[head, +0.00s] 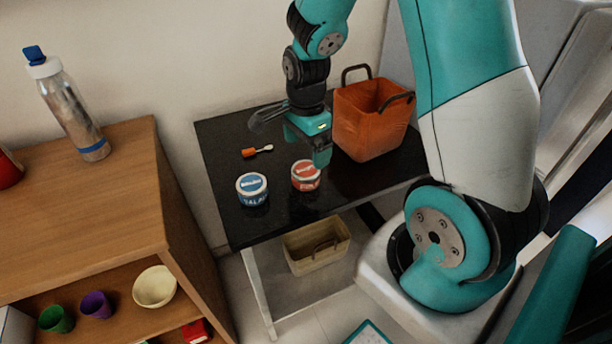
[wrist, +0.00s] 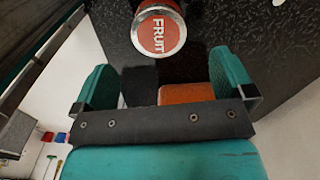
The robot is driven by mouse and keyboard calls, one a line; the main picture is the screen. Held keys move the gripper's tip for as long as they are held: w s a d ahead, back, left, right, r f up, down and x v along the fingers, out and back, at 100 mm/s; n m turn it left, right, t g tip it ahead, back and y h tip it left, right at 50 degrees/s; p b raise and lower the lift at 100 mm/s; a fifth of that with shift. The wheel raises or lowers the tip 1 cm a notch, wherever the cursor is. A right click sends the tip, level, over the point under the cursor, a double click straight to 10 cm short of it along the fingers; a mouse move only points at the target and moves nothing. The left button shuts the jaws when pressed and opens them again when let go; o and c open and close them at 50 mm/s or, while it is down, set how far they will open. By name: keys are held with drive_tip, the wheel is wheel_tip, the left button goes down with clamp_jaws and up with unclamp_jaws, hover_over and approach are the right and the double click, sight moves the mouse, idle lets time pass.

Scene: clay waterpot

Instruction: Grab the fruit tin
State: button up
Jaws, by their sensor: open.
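My gripper (head: 308,148) is above the table, just behind and above the tin in the head view. Its two teal fingers (wrist: 162,65) are spread wide, with no tin between them. The tin looks apart from both fingers.
A blue-labelled tin (head: 252,194) stands left of the fruit tin. An orange-handled tool (head: 250,153) lies behind them. An orange basket (head: 370,125) with dark handles stands to the right, close to my gripper. A wooden shelf (head: 90,205) with a bottle (head: 72,112) is at left.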

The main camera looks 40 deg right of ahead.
sight(306, 169)
wheel_tip(306, 169, down, 8)
drive_tip(key=shift+a+f, duration=0.15)
drive_tip(key=shift+f, duration=0.05)
drive_tip(key=c, duration=1.1)
